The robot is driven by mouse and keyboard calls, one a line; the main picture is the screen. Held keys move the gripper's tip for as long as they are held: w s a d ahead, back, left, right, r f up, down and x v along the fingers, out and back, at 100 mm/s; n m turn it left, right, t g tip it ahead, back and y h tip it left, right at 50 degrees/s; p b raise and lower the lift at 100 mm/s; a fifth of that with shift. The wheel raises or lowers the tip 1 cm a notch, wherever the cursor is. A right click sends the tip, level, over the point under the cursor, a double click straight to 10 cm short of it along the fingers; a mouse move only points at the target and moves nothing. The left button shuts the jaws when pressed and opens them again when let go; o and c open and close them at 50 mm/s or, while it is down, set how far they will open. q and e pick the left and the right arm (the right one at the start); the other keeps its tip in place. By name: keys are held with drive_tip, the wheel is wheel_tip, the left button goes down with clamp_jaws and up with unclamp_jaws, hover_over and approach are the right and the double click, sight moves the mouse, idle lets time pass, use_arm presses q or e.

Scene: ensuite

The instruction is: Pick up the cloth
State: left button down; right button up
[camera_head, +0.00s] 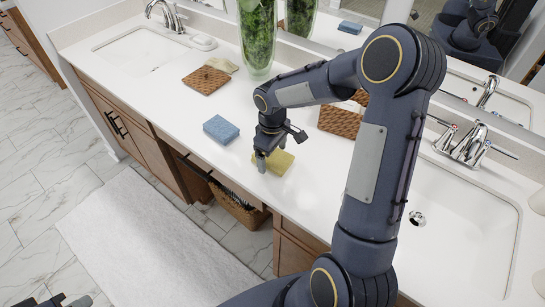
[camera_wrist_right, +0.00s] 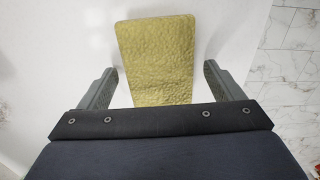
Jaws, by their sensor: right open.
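A yellow-green cloth (camera_head: 279,163), flat and roughly rectangular, lies on the white counter near its front edge. My right gripper (camera_head: 280,149) is over it, jaws open, and hides part of it in the head view. In the right wrist view the cloth (camera_wrist_right: 157,55) lies between the two fingers of the right gripper (camera_wrist_right: 160,75), with a gap on each side. I cannot tell how high the fingers are above the counter. Only a small part of my left gripper (camera_head: 66,301) shows at the bottom left edge, away from the counter.
A blue sponge (camera_head: 221,129) lies left of the cloth. Sinks (camera_head: 140,50) flank the counter. A basket (camera_head: 238,211) sits below.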

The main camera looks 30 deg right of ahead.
sight(273, 155)
drive_tip(key=shift+c, duration=0.2)
drive_tip(key=c, duration=1)
drive_tip(key=shift+r, duration=0.1)
drive_tip(key=shift+r, duration=0.4)
wheel_tip(273, 155, up, 2)
drive_tip(key=shift+r, duration=0.2)
drive_tip(key=shift+s+a+r+b, duration=0.5)
drive_tip(key=shift+s+a+r, duration=1)
drive_tip(key=shift+a, duration=0.35)
drive_tip(key=shift+s+a+r+b, duration=0.45)
drive_tip(key=shift+s+a+r, duration=0.9)
drive_tip(key=shift+a+r, duration=0.45)
drive_tip(key=shift+s+a+r+b, duration=0.5)
drive_tip(key=shift+s+a+r, duration=1)
drive_tip(key=shift+a, duration=0.4)
